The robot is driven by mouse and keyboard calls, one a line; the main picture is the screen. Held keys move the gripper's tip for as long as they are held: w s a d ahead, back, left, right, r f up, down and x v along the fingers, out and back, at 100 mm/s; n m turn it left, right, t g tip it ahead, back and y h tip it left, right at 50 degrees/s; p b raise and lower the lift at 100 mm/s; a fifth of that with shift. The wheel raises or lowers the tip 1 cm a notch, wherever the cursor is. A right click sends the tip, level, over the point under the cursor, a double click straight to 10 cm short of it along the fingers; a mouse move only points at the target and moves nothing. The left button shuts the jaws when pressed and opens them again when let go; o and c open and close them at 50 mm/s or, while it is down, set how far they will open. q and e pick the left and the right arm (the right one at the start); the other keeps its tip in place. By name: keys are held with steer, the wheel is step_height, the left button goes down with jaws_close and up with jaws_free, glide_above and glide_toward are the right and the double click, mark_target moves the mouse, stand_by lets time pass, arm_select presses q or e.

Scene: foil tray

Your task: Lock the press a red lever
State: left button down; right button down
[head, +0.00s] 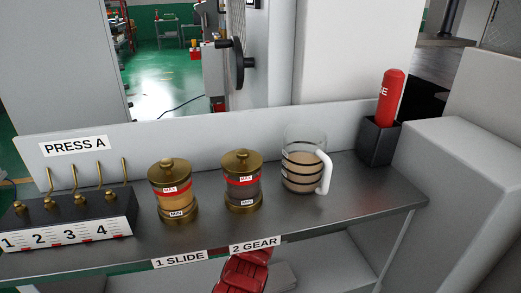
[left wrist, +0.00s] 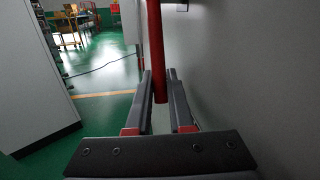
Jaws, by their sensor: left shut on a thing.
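The red lever (left wrist: 155,50) is a straight red bar in the left wrist view. It comes down from the top edge, and its lower end lies between the two fingers of my left gripper (left wrist: 160,78). The fingers are shut on the lever. The lever's upper end is out of the picture. I cannot make out the lever or my left gripper in the head view. A sign reading PRESS A (head: 74,146) is on the low back panel of the metal bench. My right gripper is in neither view.
The bench (head: 300,215) holds a numbered block of brass hooks (head: 70,222), two brass-lidded jars (head: 171,190) (head: 242,180), a clear jug (head: 304,165) and a red bottle (head: 391,95) in a black holder. A grey wall (left wrist: 250,70) stands close right of my left gripper; green floor (left wrist: 110,112) is open left.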

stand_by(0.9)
arm_select(q)
steer(key=s+r+g+p, duration=0.1)
steer(key=p, duration=0.7)
steer(key=shift+d+r, duration=0.1)
steer(key=shift+d, duration=0.05)
steer(key=shift+p, duration=0.55)
steer(key=shift+f, duration=0.45)
steer(key=c, duration=1.1)
jaws_free()
steer(key=shift+s+r, duration=0.1)
